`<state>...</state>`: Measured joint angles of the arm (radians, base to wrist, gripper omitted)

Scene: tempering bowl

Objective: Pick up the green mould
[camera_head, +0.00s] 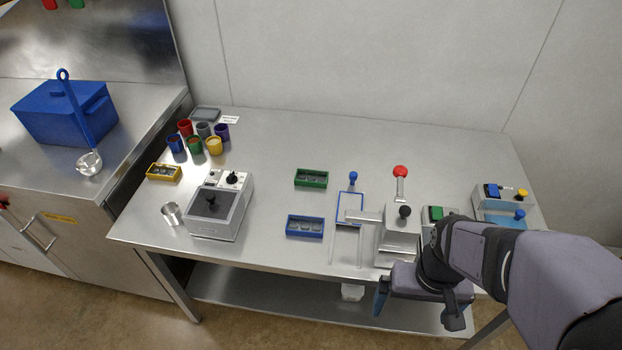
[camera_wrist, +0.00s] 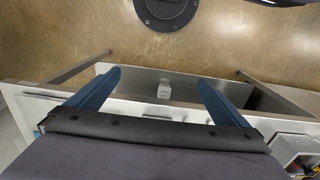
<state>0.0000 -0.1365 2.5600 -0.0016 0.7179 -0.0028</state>
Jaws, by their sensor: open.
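The green mould (camera_head: 311,179) lies flat on the steel table, left of the middle. It is a small rectangular block with several dark round cavities. My gripper (camera_head: 417,304) is at the table's front edge, well to the right of and nearer than the mould. In the wrist view my gripper (camera_wrist: 160,88) is open, with two blue fingers apart and nothing between them. The mould does not show in the wrist view.
A blue mould (camera_head: 304,227) lies in front of the green one, a yellow mould (camera_head: 164,173) at left. A grey machine (camera_head: 219,207) stands left. Several coloured cups (camera_head: 194,145) stand at back left.

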